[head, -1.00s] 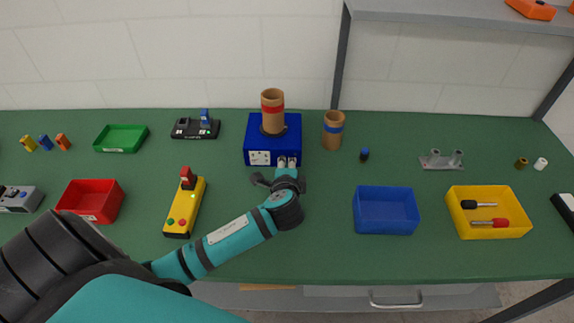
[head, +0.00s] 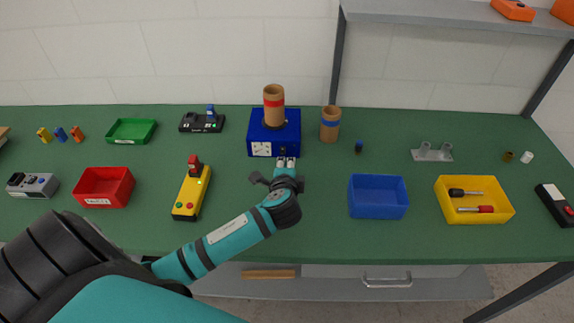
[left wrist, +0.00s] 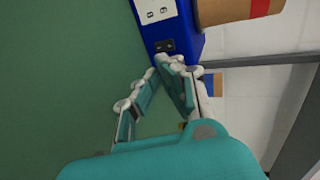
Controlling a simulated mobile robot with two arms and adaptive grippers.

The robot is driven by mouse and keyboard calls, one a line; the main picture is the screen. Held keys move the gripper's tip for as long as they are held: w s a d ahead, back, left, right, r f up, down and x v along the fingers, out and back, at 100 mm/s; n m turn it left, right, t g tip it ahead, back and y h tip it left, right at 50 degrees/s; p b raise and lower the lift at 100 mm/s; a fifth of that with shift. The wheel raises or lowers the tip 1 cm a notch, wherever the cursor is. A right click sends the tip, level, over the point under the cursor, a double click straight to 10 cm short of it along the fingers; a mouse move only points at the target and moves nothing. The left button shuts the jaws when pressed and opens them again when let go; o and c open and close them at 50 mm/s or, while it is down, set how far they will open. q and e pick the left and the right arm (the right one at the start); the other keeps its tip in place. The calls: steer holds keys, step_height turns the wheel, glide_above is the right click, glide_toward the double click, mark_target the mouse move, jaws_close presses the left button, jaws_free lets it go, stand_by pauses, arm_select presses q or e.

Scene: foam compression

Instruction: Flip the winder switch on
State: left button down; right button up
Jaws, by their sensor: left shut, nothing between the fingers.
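The winder is a blue box (head: 287,142) at the back middle of the table. A brown tube with a red band (head: 273,104) stands upright on it. In the left wrist view, a white panel (left wrist: 156,10) and a small black switch (left wrist: 164,46) are on the box's face. My left gripper (head: 286,163) is shut and empty, with its fingertips close in front of the lower right of that face. In the left wrist view, its tips (left wrist: 166,62) are just by the switch; I cannot tell whether they touch. The switch is too small to read in the head view. My right gripper is out of view.
A second tube with a blue band (head: 330,125) stands right of the winder. A blue bin (head: 378,210) and a yellow bin (head: 475,214) are at right. A yellow control box (head: 190,197) and a red bin (head: 104,203) are at left. Green tabletop between them is clear.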

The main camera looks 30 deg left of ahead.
arm_select(q)
steer(key=shift+v, duration=0.8)
steer(key=shift+s+d, duration=0.15)
steer(key=b+v, duration=0.1)
steer(key=v, duration=0.2)
steer(key=shift+s, duration=0.2)
steer(key=v, duration=0.2)
steer(key=shift+s+d+r, duration=0.15)
steer(key=shift+s+r, duration=0.05)
steer(key=shift+s+d+r, duration=0.1)
steer(key=shift+s+r, duration=0.05)
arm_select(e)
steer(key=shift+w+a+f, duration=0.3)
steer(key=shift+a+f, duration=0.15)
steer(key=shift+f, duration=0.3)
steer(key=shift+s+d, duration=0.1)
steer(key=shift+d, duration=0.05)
